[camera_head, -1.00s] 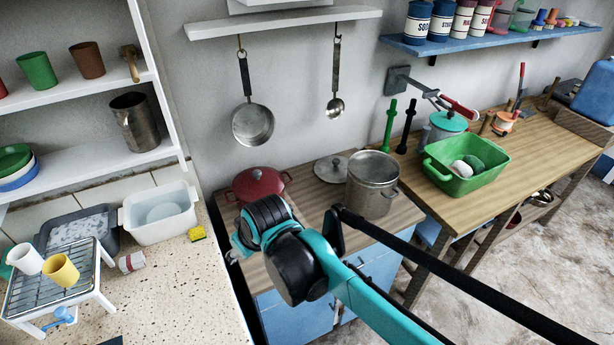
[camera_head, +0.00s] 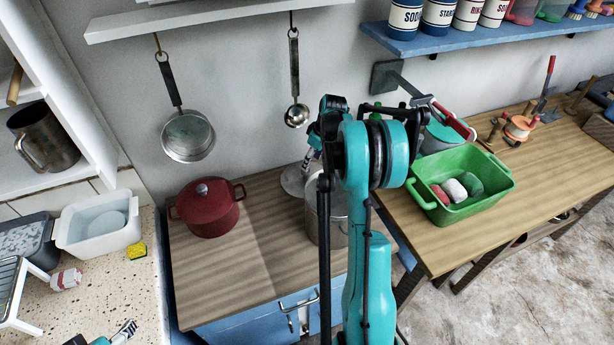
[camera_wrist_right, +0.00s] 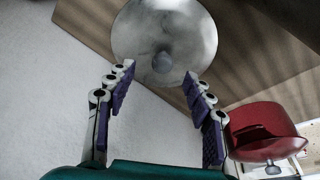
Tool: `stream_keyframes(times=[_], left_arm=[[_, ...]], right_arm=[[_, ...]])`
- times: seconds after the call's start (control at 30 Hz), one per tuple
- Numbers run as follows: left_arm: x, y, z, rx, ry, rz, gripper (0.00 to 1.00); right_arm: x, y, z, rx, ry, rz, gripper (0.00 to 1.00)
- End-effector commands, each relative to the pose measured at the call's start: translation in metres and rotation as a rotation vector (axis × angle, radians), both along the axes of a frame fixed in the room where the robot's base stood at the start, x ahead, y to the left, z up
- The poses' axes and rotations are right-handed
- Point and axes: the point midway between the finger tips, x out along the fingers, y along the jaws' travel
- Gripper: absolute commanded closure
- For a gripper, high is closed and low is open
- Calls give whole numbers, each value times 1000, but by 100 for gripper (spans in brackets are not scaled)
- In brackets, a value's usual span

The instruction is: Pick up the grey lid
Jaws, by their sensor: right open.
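The grey lid (camera_head: 291,180) lies on the wooden top of the blue cabinet, beside the steel pot (camera_head: 311,215). My right arm and gripper hide part of it in the head view. In the right wrist view the round lid (camera_wrist_right: 185,25) shows with its knob between the fingertips. My right gripper (camera_head: 309,160) is at the lid. In the right wrist view the gripper (camera_wrist_right: 158,82) is open, with nothing visible held. The tip of my left gripper (camera_head: 125,332) shows at the bottom left edge. Its opening cannot be made out.
A red lidded pot (camera_head: 208,208) stands left of the lid; it also shows in the right wrist view (camera_wrist_right: 262,128). A green tub (camera_head: 470,205) stands on the right table. A pan (camera_head: 188,137) and ladle (camera_head: 296,114) hang on the wall above. The cabinet's front top is clear.

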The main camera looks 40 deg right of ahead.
Motion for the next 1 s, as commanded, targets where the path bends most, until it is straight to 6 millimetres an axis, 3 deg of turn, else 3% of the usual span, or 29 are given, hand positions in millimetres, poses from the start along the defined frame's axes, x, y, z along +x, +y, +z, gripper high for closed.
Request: stream_keyframes(times=[0.5, 0.73, 0.77, 0.93, 1.0], left_arm=[[0, 0, -29, 0, 0, 0, 27], [0, 0, -28, 0, 0, 0, 27], [0, 0, -28, 0, 0, 0, 27], [0, 0, -28, 0, 0, 0, 27], [0, 0, -28, 0, 0, 0, 27]], right_arm=[[19, 10, -63, 0, 0, 0, 47], [20, 10, -65, 0, 0, 0, 47], [20, 10, -64, 0, 0, 0, 50], [20, 10, -64, -1, 0, 0, 95], [20, 10, -64, -1, 0, 0, 100]])
